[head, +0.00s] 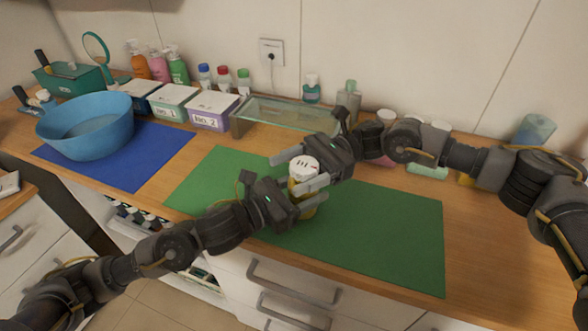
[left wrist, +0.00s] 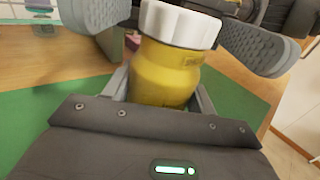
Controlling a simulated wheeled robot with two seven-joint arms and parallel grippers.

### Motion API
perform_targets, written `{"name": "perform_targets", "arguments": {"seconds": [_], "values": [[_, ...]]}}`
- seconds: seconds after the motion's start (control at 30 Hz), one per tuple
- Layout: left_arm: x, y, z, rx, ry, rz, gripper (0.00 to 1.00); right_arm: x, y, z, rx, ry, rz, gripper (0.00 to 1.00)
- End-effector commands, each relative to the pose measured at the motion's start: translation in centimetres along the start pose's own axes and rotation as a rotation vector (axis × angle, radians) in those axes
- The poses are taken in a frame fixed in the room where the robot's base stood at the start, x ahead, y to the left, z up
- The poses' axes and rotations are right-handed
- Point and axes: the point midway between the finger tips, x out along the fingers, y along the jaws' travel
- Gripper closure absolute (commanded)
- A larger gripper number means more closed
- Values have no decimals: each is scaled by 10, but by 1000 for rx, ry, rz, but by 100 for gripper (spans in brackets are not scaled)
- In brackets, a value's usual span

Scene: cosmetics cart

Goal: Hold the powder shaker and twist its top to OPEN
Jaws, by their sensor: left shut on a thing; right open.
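The powder shaker has a yellow body (left wrist: 165,72) and a white top (head: 304,168). It stands upright over the green mat (head: 390,240); I cannot tell if its base touches the mat. My left gripper (head: 306,199) is shut on the yellow body, with one finger on each side. My right gripper (head: 296,170) is open, with its fingers at the height of the white top. In the left wrist view, its grey finger pads show to either side of the top (left wrist: 180,24), apart from it. The lower part of the shaker is partly hidden by my left gripper.
A blue basin (head: 88,128) stands on a blue mat (head: 160,150) at the left. Labelled boxes (head: 212,108) and a glass tray (head: 275,120) line the back. Bottles stand along the wall. The green mat's right part is clear, ending near the counter's front edge.

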Motion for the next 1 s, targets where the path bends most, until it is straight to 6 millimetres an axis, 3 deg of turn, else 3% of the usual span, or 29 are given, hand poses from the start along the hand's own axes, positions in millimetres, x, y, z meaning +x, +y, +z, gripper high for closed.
{"name": "perform_targets", "arguments": {"seconds": [0.27, 0.7, 1.0], "values": [[0, 1, 0, 0, 0, 2, 68, -14, -1, 0, 0, 1, -3, 28], [0, 1, 0, 0, 0, 2, 68, -100, -1, 0, 0, 1, -4, 28], [0, 1, 0, 0, 0, 2, 68, -120, 0, 0, 0, 0, 0, 28]]}}
